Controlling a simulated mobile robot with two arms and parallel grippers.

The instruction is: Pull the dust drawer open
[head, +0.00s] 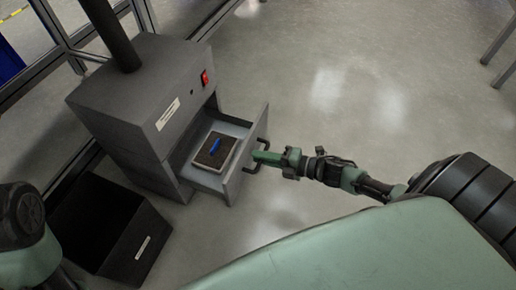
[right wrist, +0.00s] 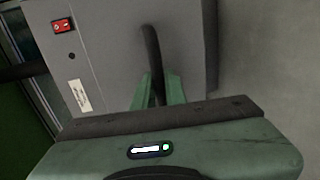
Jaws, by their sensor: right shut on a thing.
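The dust drawer (head: 250,141) is a grey drawer in the lower part of a grey cabinet (head: 150,85), and it stands open in the head view. Inside it lies a dark, light-rimmed filter or tray (head: 228,160) with a blue item (head: 215,146) on top. My right gripper (head: 257,156) is at the drawer front, shut on its dark handle (head: 261,144). In the right wrist view the handle (right wrist: 153,58) runs between the two green fingers (right wrist: 158,90). My left gripper is not in view; only part of my left arm shows at the lower left.
A black open bin (head: 110,235) with a white label stands on the floor left of the drawer. A red switch (head: 205,77) is on the cabinet front. Metal framing stands behind the cabinet. The floor to the right of the drawer is clear.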

